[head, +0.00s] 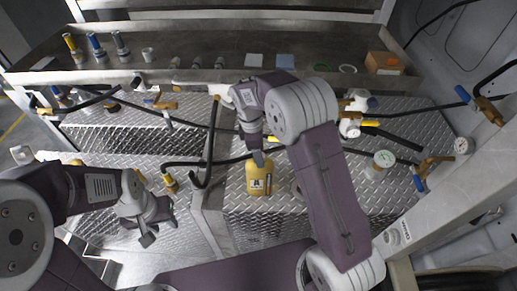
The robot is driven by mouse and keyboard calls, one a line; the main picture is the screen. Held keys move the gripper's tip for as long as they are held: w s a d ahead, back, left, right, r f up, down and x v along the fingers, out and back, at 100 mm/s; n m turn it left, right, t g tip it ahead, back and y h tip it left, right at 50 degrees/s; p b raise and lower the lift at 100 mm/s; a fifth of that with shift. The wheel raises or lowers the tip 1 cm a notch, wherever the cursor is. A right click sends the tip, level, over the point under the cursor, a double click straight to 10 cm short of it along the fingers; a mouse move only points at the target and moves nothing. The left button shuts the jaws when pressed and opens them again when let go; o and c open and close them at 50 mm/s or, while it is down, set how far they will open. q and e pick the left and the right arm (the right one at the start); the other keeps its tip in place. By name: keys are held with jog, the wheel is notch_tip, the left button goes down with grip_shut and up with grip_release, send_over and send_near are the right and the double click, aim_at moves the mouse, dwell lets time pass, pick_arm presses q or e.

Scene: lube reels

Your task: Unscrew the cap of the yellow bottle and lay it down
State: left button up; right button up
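The yellow bottle (259,182) stands upright on the diamond-plate deck, with a dark label on its front. My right gripper (258,158) comes down from above at the bottle's top. Its fingers cover the cap and neck area, so I cannot see the cap or whether the fingers are shut on it. My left gripper (147,239) is at the left, over the lower-left plate, well away from the bottle. Its fingertips look together, with nothing visible between them.
Black hoses (205,150) with brass fittings cross the deck behind and left of the bottle. A rear shelf (215,76) holds small fittings and an orange box (383,63). A round gauge (384,158) is at the right. Bare plate (262,225) lies in front of the bottle.

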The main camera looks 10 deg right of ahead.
grip_shut()
jog(key=shift+s+r+n+p, duration=0.1)
jog(key=shift+r+n+p, duration=0.25)
jog(key=shift+n, duration=0.35)
jog(key=shift+f+n+p, duration=0.1)
jog(key=shift+n+p, duration=0.3)
jog(key=shift+n, duration=0.5)
jog(key=shift+f+n+t, duration=0.1)
jog(key=shift+n+t, duration=0.2)
jog(key=shift+n, duration=0.3)
jog(key=shift+a+f+n, duration=0.1)
jog(key=shift+n, duration=0.3)
jog(key=shift+s+r+n+p, duration=0.1)
jog(key=shift+r+n+p, duration=0.1)
jog(key=shift+n+p, duration=0.7)
jog(key=shift+n+t+p, duration=0.4)
jog(key=shift+n+p, duration=0.1)
jog(key=shift+n, duration=0.7)
jog(key=shift+f+n, duration=0.25)
jog(key=shift+n, duration=0.25)
